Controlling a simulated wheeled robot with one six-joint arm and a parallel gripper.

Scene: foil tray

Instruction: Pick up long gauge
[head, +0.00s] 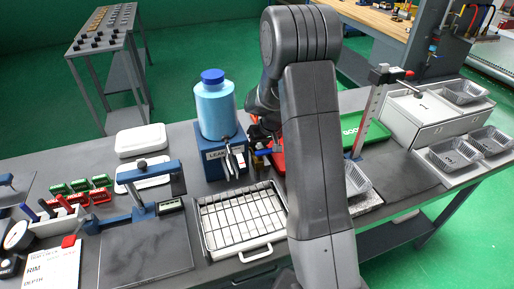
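No thing in view is labelled as the long gauge, so I cannot tell for sure which it is. A blue gauge frame (152,188) with a small display stands at the left on a dark plate. My gripper (258,136) is small and dark, just right of the blue bottle and partly hidden behind my arm. Its fingers are not clear, nor whether it holds anything. A small blue-tipped item (263,152) shows just below it.
A blue bottle (215,108) stands on a blue box marked LEAK (222,156). A wire rack tray (240,222) lies in front. Red and green blocks (82,187) and a card (52,265) are left.

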